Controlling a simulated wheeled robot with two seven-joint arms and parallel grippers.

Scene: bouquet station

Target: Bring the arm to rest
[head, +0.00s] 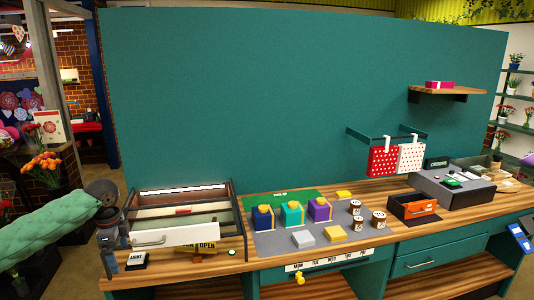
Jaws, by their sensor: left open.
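My left arm comes in from the left in a green padded sleeve. Its dark grey left gripper (110,238) is at the left end of the wooden counter (250,267), beside the glass-topped drawer case (190,212). The jaws are open and I see nothing held between them. The fingertips are small and partly hard to make out. My right gripper is not in view.
A small sign block (136,260) stands close to the left gripper. A grey mat (270,243) holds blue, teal and purple boxes, spools and blocks. An orange-fronted drawer box (414,207) and a grey register (452,187) stand right. Red and white dotted bags (383,160) hang behind.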

